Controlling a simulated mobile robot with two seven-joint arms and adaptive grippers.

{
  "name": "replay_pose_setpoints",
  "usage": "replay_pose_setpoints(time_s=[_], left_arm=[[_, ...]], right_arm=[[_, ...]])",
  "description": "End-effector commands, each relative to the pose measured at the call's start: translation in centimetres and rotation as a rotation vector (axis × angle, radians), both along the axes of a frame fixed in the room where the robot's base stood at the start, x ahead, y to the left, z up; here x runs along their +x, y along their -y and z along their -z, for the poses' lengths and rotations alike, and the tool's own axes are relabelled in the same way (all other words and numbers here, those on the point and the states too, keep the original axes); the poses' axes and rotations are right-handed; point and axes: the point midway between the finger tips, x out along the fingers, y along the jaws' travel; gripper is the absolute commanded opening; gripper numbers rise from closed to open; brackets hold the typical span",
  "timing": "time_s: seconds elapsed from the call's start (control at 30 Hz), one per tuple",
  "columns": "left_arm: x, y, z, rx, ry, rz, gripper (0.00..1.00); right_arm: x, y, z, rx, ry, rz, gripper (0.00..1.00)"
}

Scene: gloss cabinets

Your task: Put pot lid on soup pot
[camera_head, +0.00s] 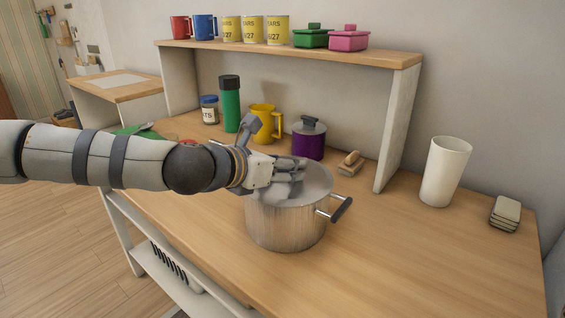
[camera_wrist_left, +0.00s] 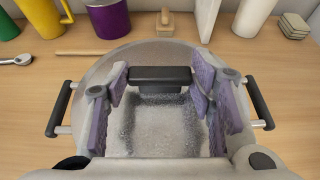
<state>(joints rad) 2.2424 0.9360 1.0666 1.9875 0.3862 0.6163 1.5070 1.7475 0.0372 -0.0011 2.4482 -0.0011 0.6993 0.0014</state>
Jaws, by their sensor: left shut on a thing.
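The silver soup pot (camera_head: 287,222) stands upright on the wooden worktop. One black side handle (camera_head: 341,209) shows on its right in the head view, and both side handles show in the left wrist view. The grey metal pot lid (camera_head: 316,178) lies level over the pot's mouth; I cannot tell whether it is fully seated on the rim. My left gripper (camera_head: 290,180) is directly above the lid. In the left wrist view, its purple-padded fingers (camera_wrist_left: 160,90) are shut on the lid's black handle (camera_wrist_left: 160,74). The far rim of the lid (camera_wrist_left: 150,50) shows there too. My right gripper is not in view.
Behind the pot stand a purple pot (camera_head: 308,141), yellow mug (camera_head: 264,122), green bottle (camera_head: 230,104) and wooden brush (camera_head: 349,163). A white cup (camera_head: 445,171) and stacked coasters (camera_head: 505,214) stand at right. A raised shelf (camera_head: 290,53) spans the back. The front right worktop is clear.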

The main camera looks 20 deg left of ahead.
Motion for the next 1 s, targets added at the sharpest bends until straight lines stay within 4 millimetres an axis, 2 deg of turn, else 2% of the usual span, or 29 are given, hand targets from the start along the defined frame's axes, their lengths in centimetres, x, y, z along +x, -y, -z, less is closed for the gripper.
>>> replay_pose_setpoints(time_s=[0.27,0.3,0.4,0.77,0.87,1.0], left_arm=[[0.0,0.0,0.4,0.000,0.001,0.000,0.11],[0.0,0.0,0.4,0.000,0.001,0.000,0.52],[0.0,0.0,0.3,-0.001,0.002,0.000,0.73],[-0.5,-0.2,0.2,-0.001,0.000,0.000,0.73],[-2.2,-0.8,-0.6,-0.003,0.000,-0.001,0.73],[-5.6,-2.1,-2.2,-0.005,0.004,-0.002,0.73]], right_arm=[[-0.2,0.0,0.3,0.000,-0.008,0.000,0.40],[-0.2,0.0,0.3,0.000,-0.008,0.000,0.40],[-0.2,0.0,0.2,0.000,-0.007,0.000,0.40],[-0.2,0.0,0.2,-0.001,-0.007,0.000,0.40],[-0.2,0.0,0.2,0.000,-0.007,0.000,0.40],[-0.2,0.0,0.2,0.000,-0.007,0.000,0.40]])
